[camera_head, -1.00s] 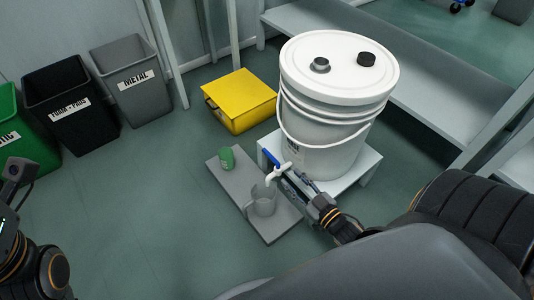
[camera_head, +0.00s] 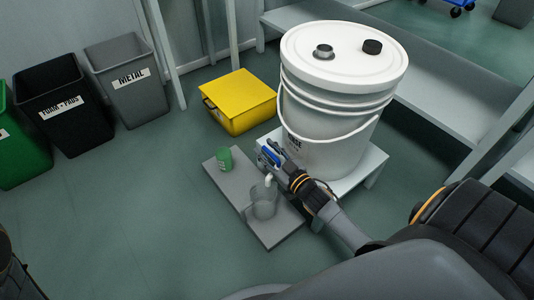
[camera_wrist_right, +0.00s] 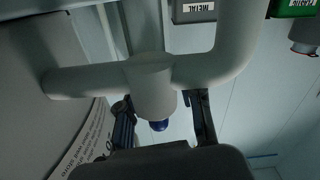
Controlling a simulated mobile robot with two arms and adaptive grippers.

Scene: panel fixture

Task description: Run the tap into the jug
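The large white bucket (camera_head: 330,100) stands on a low white stand (camera_head: 372,165). Its tap, with a white spout (camera_head: 269,181) and a blue handle (camera_head: 269,157), is low on its front. The clear grey jug (camera_head: 262,204) stands upright on a grey board (camera_head: 272,234), below the spout. No water stream can be made out. My right gripper (camera_head: 268,154) is at the tap handle. In the right wrist view its fingers (camera_wrist_right: 165,120) are apart, with the tap body (camera_wrist_right: 152,85) and blue handle end (camera_wrist_right: 158,126) between them.
A yellow box (camera_head: 240,98) is behind. Grey (camera_head: 130,85), black (camera_head: 62,105) and green (camera_head: 22,150) bins stand at left. A grey bench (camera_head: 440,95) runs behind the bucket. The left floor is clear.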

